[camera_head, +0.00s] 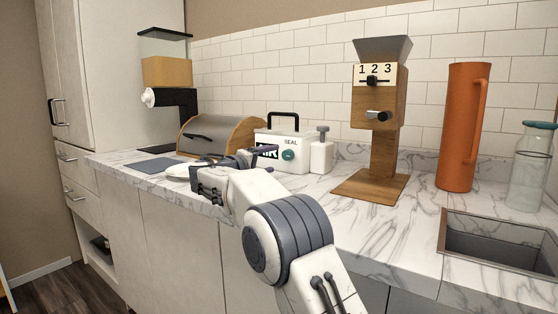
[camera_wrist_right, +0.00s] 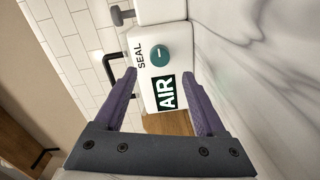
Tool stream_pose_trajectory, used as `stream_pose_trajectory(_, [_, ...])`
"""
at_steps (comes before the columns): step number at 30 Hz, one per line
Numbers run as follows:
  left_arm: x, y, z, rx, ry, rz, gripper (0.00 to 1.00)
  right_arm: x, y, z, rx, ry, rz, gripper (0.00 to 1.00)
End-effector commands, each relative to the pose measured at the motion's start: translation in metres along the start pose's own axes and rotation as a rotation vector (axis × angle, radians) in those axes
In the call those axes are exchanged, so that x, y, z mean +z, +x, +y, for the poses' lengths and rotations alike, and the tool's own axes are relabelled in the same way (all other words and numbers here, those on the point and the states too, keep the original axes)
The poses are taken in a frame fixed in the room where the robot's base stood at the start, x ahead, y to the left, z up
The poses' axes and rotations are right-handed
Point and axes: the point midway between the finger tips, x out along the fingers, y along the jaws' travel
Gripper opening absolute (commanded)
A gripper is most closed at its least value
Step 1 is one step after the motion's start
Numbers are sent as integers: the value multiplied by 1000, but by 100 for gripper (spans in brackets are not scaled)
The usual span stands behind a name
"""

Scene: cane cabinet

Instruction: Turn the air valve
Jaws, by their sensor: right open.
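The air valve is a round teal knob (camera_head: 288,155) on the front of a white box (camera_head: 302,138) with a black handle, marked SEAL and AIR. In the right wrist view the knob (camera_wrist_right: 160,55) has a short pale line on it and the box shows its AIR label (camera_wrist_right: 166,93). My right gripper (camera_head: 262,156) is in front of the box, at its left side in the head view, and partly hides the label. In the right wrist view its purple fingers (camera_wrist_right: 159,76) are spread and empty, with the knob beyond the gap between the tips. My left gripper is out of view.
A wooden bread bin (camera_head: 222,133) is to the left. A wooden dispenser (camera_head: 382,120), orange jug (camera_head: 465,125), glass carafe (camera_head: 530,170) and sink (camera_head: 500,245) are to the right. Marble counter (camera_head: 345,215) is clear in front of the dispenser.

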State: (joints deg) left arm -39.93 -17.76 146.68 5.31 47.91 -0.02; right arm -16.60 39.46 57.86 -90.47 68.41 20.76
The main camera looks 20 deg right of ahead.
Motion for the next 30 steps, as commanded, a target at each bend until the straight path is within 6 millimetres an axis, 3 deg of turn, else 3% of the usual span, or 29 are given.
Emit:
stream_pose_trajectory(3, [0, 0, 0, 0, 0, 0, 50, -1, -20, 0, -1, 0, 2, 73])
stream_pose_trajectory(7, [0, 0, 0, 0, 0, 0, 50, 0, -31, 0, 0, 0, 0, 73])
stream_pose_trajectory(19, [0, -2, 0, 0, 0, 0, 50, -1, -35, 2, 0, 0, 0, 73])
stream_pose_trajectory(30, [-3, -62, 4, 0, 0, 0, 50, -15, -37, 60, 0, 0, -1, 73])
